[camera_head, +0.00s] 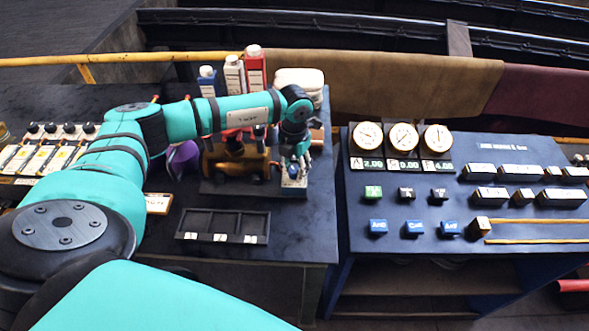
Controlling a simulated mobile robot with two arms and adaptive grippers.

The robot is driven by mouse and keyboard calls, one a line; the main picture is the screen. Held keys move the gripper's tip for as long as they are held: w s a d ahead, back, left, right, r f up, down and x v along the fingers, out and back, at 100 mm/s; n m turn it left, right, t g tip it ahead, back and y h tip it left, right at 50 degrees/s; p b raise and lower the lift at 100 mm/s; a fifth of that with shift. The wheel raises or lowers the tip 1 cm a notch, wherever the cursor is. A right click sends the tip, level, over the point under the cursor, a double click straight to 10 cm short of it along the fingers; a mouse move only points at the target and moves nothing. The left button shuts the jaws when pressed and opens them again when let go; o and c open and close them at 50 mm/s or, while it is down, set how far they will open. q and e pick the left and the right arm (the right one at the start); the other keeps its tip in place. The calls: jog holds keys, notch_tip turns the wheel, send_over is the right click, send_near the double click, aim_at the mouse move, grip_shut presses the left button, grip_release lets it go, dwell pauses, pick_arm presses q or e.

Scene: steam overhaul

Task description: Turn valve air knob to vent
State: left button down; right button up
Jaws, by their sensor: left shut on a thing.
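A brass valve body (228,163) with a red part on top sits on a dark base on the left table. My left arm reaches over it from the left. My left gripper (296,169) points down just right of the brass body, at a small pale grey block (293,188). It is shut on a small part there, which appears to be the valve air knob; the fingers hide most of it, so its setting cannot be read. My right gripper is not in view.
A dark tray with labelled compartments (192,237) lies in front of the valve. On the right, a blue console (400,260) carries three round gauges (403,137), digital readouts and several buttons.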

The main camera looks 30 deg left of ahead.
aim_at(294, 169)
pick_arm(q)
jog(key=shift+n+b, duration=0.45)
jog(key=shift+n, duration=1.75)
jog(key=c, duration=0.9)
grip_release()
jog(key=shift+c, duration=0.2)
jog(key=shift+r, duration=0.15)
notch_tip(294, 169, up, 12)
jog(key=shift+f, duration=0.2)
